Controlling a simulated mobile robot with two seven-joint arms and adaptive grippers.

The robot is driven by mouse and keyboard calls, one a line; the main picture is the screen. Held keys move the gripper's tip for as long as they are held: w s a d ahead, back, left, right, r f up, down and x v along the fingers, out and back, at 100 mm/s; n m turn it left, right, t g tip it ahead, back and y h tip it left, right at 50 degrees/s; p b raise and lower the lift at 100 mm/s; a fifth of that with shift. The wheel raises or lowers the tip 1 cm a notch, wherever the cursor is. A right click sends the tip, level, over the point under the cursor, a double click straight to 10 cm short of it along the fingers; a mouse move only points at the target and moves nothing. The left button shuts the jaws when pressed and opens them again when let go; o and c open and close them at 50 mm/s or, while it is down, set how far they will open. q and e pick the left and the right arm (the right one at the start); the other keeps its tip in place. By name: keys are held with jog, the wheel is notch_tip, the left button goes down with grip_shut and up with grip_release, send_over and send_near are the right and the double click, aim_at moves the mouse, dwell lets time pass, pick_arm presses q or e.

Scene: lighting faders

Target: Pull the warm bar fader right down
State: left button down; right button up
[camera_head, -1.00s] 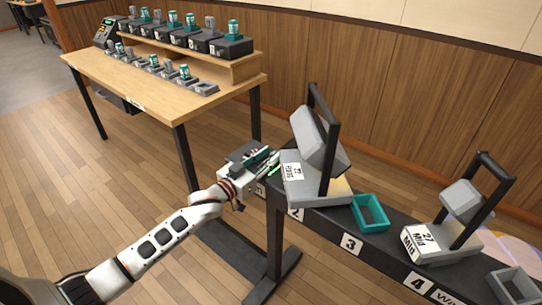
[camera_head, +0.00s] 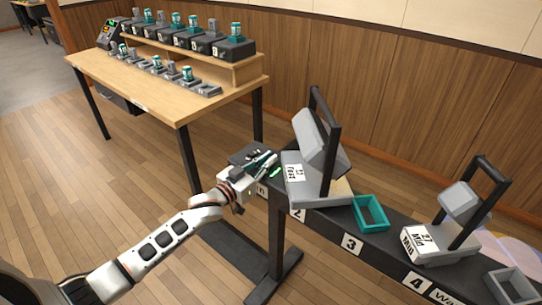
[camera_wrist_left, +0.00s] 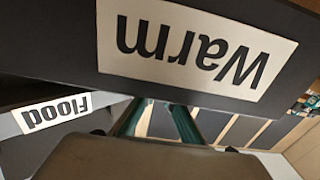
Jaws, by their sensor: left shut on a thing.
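My left gripper (camera_head: 268,163) is at the left end of the dark bar (camera_head: 330,222), beside the big grey lamp block, and shut. What it grips is hard to make out; the warm bar fader itself is not clearly visible. A small bright green piece (camera_head: 275,172) shows just beside the fingertips. In the left wrist view the Warm label (camera_wrist_left: 195,48) appears upside down on a dark face, close to the camera. My teal-edged fingers (camera_wrist_left: 158,120) show below it, partly hidden. My right gripper is not in view.
A grey block with a tilted head and black handle (camera_head: 317,150) stands close right of the gripper. Its Flood label shows in the left wrist view (camera_wrist_left: 55,113). Further right are a teal tray (camera_head: 357,214) and another grey block (camera_head: 440,246). A wooden table (camera_head: 150,92) stands behind.

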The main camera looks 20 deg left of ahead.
aim_at(256, 169)
pick_arm(q)
jog(key=v, duration=0.1)
jog(key=p+v, duration=0.2)
jog(key=v, duration=0.1)
jog(key=shift+r, duration=0.3)
jog(key=shift+s+a+f, duration=0.1)
jog(key=shift+s+f, duration=0.05)
jog(key=shift+s, duration=0.2)
jog(key=shift+s+f, duration=0.1)
jog(key=shift+f, duration=0.2)
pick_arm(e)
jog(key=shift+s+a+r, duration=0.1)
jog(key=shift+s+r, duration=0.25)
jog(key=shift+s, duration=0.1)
pick_arm(q)
jog(key=c, duration=2.3)
grip_release()
jog(key=shift+c, duration=0.2)
jog(key=shift+o, duration=1)
jog(key=shift+s+a, duration=0.1)
jog(key=shift+s, duration=0.05)
jog(key=shift+r, duration=0.1)
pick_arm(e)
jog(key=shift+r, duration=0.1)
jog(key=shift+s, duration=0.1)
pick_arm(q)
jog(key=v, duration=1.2)
